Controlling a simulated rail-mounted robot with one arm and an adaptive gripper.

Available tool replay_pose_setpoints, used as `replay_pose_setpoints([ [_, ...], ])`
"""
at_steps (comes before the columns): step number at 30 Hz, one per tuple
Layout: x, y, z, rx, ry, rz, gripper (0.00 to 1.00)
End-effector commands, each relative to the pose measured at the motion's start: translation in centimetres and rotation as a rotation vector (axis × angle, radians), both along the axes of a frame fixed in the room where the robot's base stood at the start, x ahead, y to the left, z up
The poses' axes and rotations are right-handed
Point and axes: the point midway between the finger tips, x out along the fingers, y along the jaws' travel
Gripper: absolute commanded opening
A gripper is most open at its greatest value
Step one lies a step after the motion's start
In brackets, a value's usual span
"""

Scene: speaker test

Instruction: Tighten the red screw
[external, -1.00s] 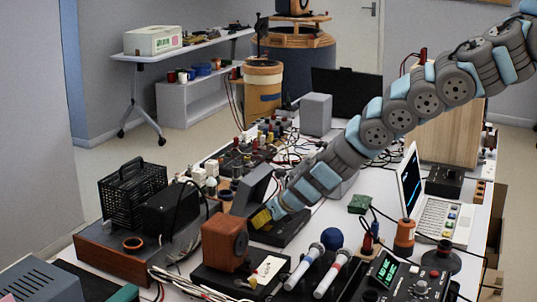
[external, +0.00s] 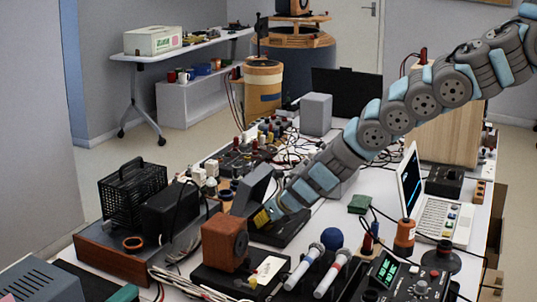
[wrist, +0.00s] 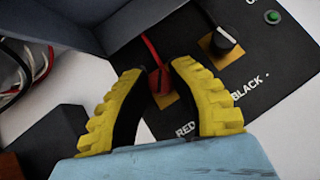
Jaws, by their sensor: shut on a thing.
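The red screw (wrist: 158,82) is a red terminal with a red cable, set on an orange patch of a black panel (wrist: 262,68) in the wrist view. My gripper (wrist: 154,76), with yellow ribbed fingers, is around it, one finger on each side, and is shut on it. In the external view my gripper (external: 262,216) reaches down to the black box, and the red screw is hidden there.
A black screw (wrist: 223,40) with a dark cable stands just right of the right finger. A green button (wrist: 272,17) is farther right. A raised grey lid (external: 252,188) stands close to my gripper. A brown wooden box (external: 225,243) and microphones (external: 305,267) are nearby.

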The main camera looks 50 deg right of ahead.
Motion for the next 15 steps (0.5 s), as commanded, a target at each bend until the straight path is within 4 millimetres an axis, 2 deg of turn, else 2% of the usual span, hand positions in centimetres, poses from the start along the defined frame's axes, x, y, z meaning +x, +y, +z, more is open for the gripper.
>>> replay_pose_setpoints([
  [8, -0.02, 0.08, -0.23, 0.001, 0.001, -0.023, 0.0],
  [15, 0.0, 0.09, -0.5, 0.002, 0.002, -0.125, 0.0],
])
